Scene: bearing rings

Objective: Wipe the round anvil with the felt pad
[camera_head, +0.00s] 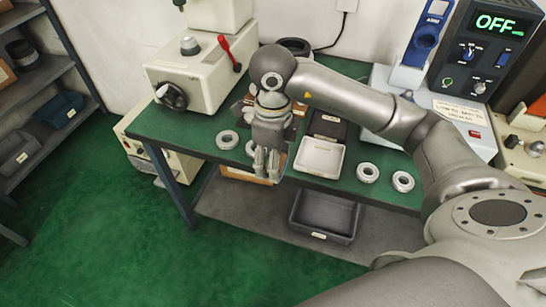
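The round anvil appears to be the small grey metal cylinder (189,46) on top of the beige machine (205,85) at the back left, below the machine's overhanging head. My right gripper (266,170) comes in from the right and points down over the front edge of the green table, to the right of and nearer than the machine. Its fingers look close together, but I cannot tell whether anything is between them. I cannot make out the felt pad; the gripper and arm hide part of the table. My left gripper is not in view.
Bearing rings (227,140) (367,173) (402,181) lie on the green table (190,139). A white tray (320,157) and a dark tray (327,125) stand right of the gripper. A red lever (229,52) sticks up from the machine. A black bin (324,216) stands on the lower shelf.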

